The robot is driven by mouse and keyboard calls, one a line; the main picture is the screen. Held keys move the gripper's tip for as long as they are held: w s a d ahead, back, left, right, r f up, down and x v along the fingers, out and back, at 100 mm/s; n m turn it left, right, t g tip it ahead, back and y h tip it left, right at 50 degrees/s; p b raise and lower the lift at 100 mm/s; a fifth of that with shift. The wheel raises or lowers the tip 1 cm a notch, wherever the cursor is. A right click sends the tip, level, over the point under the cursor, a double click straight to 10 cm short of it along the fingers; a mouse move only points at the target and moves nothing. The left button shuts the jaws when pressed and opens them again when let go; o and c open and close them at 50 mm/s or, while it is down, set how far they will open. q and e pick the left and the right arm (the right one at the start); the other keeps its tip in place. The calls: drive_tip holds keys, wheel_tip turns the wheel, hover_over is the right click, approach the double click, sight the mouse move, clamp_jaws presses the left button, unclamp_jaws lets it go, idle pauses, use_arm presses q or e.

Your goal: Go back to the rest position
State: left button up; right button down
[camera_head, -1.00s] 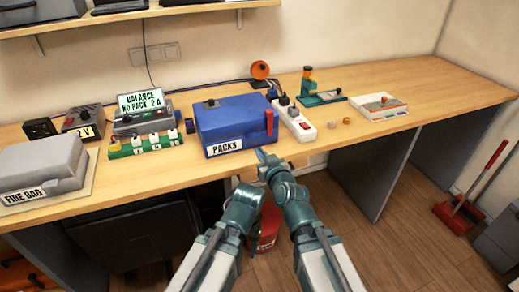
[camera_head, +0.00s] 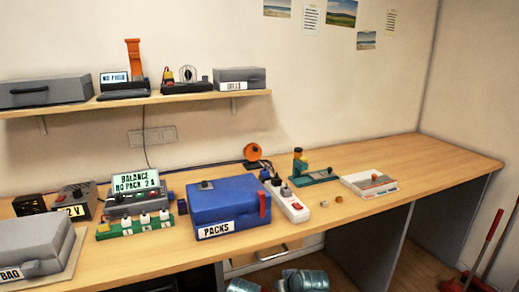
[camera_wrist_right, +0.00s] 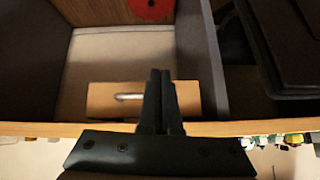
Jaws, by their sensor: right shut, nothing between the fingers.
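My right gripper (camera_wrist_right: 163,76) shows in the right wrist view, with its two dark fingers together and nothing between them. It is in front of the desk, near a wooden drawer front with a metal handle (camera_wrist_right: 128,97). In the head view, only teal parts of my arms show at the bottom edge, in front of the desk. Neither gripper's fingers can be seen there. My left gripper is out of view.
The desk (camera_head: 350,214) carries a blue PACKS box (camera_head: 228,207), a white power strip (camera_head: 290,206), a green balance board (camera_head: 133,227) and a grey bag box (camera_head: 30,245). A shelf (camera_head: 185,97) hangs above. The desk's far right is clear.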

drive_tip(key=s+d+f+m+g+h, duration=0.2)
drive_tip(key=s+d+f+g, duration=0.15)
drive_tip(key=s+d, duration=0.2)
drive_tip(key=s+d+f+m+g+h, duration=0.1)
drive_tip(key=s+d+f+g, duration=0.1)
drive_tip(key=s+d+g, duration=0.3)
drive_tip(key=s+a+n+h, duration=0.1)
drive_tip(key=s+a+n, duration=0.15)
drive_tip(key=a, duration=0.35)
drive_tip(key=s+a+n, duration=0.1)
drive_tip(key=s+a, duration=0.3)
drive_tip(key=a, duration=0.1)
wheel_tip(320, 180, up, 13)
drive_tip(key=p, duration=1.2)
drive_tip(key=shift+d+f+t, duration=0.15)
drive_tip(key=shift+f+t, duration=0.05)
drive_tip(key=shift+t, duration=0.15)
drive_tip(key=shift+w+f, duration=0.1)
drive_tip(key=shift+w, duration=0.1)
